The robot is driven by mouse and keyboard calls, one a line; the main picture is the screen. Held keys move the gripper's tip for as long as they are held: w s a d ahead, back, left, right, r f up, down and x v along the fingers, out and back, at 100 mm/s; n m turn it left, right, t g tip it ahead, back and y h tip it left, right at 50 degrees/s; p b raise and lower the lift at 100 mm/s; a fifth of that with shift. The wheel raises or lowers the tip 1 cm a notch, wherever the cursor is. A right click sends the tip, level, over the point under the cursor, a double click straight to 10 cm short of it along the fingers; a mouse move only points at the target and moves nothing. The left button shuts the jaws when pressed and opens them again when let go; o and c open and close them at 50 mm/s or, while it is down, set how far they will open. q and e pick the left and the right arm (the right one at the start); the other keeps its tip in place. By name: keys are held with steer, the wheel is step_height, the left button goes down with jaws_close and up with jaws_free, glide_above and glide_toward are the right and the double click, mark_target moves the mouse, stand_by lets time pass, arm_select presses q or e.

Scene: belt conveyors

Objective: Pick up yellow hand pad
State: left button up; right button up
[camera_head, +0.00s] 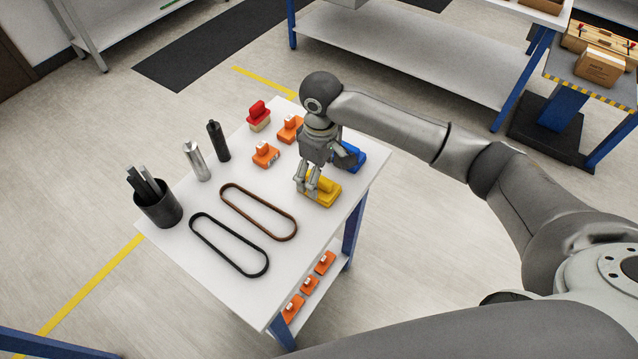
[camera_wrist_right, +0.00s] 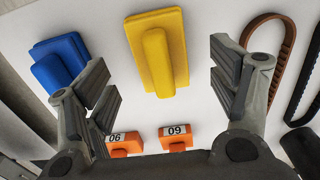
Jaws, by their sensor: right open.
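The yellow hand pad (camera_head: 326,191) lies on the white table near its right edge in the head view. It has a flat base with a raised grip bar. My right gripper (camera_head: 308,190) is just above it and partly in front of its left end. In the right wrist view the yellow hand pad (camera_wrist_right: 158,52) lies ahead, between the lines of the two open fingers (camera_wrist_right: 165,90), with nothing held. The blue hand pad (camera_head: 349,156) lies beside the yellow one, partly behind my gripper; it also shows in the wrist view (camera_wrist_right: 60,65). My left gripper is not in view.
The white table (camera_head: 190,245) also holds a brown belt (camera_head: 258,212), a black belt (camera_head: 228,245), orange blocks (camera_head: 265,154), a red-topped brush (camera_head: 259,115), a black bottle (camera_head: 218,141), a metal cylinder (camera_head: 195,161) and a black cup (camera_head: 158,205) of rods. Orange blocks sit on the lower shelf.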

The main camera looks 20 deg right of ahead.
mark_target(319, 182)
step_height(319, 182, down, 4)
steer(key=shift+w+r+p, duration=0.15)
steer(key=shift+p, duration=0.25)
steer(key=shift+f, duration=0.3)
steer(key=shift+c, duration=0.3)
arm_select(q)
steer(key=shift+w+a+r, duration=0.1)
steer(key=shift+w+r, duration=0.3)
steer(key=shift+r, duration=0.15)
arm_select(e)
steer(key=c, duration=1)
steer(key=shift+r, duration=0.1)
steer(key=shift+c, duration=0.2)
steer(key=shift+w+a+r, duration=0.1)
steer(key=shift+r, duration=0.5)
arm_select(q)
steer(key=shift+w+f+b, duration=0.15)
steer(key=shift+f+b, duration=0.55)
steer(key=shift+b, duration=0.05)
arm_select(e)
steer(key=s+a+r, duration=0.3)
steer(key=s+r, duration=0.2)
steer(key=s, duration=0.1)
steer(key=s+a+r, duration=0.3)
steer(key=s+r, duration=0.3)
steer(key=shift+s+a+r, duration=0.25)
steer(key=shift+s+r, duration=0.05)
